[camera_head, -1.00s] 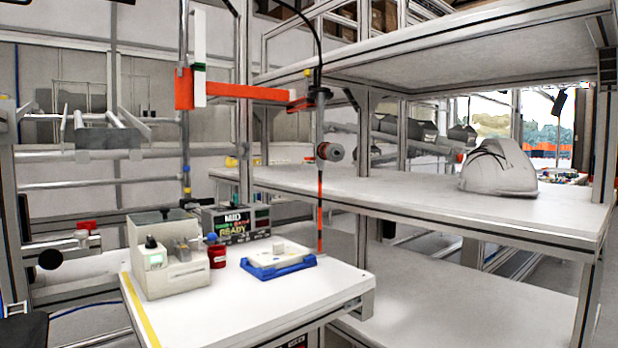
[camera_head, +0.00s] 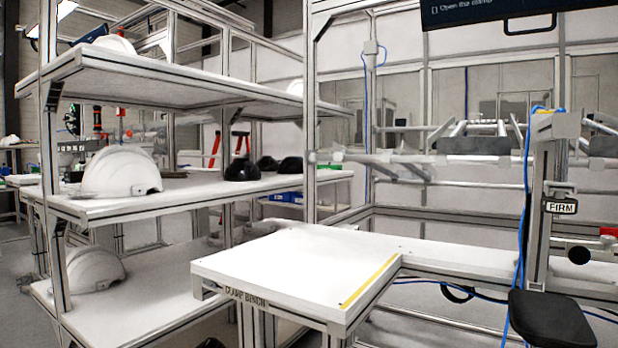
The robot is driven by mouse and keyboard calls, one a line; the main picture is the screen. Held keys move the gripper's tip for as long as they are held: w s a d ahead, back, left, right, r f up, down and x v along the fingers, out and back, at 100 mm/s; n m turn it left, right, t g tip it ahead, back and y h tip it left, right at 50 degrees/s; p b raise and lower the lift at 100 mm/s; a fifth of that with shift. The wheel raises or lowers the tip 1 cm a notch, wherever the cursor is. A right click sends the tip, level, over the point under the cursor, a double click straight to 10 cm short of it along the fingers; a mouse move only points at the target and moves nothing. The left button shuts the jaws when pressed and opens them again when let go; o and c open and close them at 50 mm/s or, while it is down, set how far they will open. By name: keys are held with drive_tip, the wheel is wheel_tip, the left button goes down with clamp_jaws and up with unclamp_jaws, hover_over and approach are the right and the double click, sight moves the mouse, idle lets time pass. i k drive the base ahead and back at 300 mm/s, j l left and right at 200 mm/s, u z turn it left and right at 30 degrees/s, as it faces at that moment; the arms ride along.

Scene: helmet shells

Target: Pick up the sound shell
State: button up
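A white helmet shell (camera_head: 120,172) sits dome up on the middle shelf at the left; I see no dark crack lines on its visible side. Another white shell (camera_head: 92,268) sits on the lower shelf, partly hidden by the rack post. Several black shells (camera_head: 242,170) stand further back on the middle shelf. I cannot tell from here which shell is the sound one. My gripper is not in view.
The clamp bench (camera_head: 300,262) in the centre is bare, with a yellow stripe (camera_head: 370,282) near its right edge. Rack posts (camera_head: 52,165) edge the shelves.

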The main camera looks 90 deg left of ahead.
sight(114, 171)
drive_tip(key=u, duration=2.35)
drive_tip(key=i+l+u, duration=0.1)
drive_tip(key=u, duration=0.4)
drive_tip(key=i+l+u, duration=0.15)
drive_tip(key=u, duration=0.3)
drive_tip(key=i+l+u, duration=0.1)
drive_tip(key=u, duration=0.4)
drive_tip(key=l+u, duration=0.3)
drive_tip(key=u, duration=0.2)
drive_tip(key=l, duration=0.6)
drive_tip(key=i+z, duration=0.1)
drive_tip(key=z, duration=0.25)
drive_tip(key=i+j+z, duration=0.1)
drive_tip(key=z, duration=0.25)
drive_tip(key=i+j+z, duration=0.1)
drive_tip(key=z, duration=0.2)
drive_tip(key=i+j+z, duration=0.15)
drive_tip(key=j, duration=0.2)
drive_tip(key=i+j+z, duration=0.1)
drive_tip(key=j, duration=0.2)
drive_tip(key=i+j+z, duration=0.15)
drive_tip(key=j, duration=0.25)
drive_tip(key=i+j+z, duration=0.1)
drive_tip(key=j, duration=0.25)
drive_tip(key=i+j+z, duration=0.15)
drive_tip(key=j, duration=0.25)
drive_tip(key=i+j+z, duration=0.1)
drive_tip(key=j, duration=0.3)
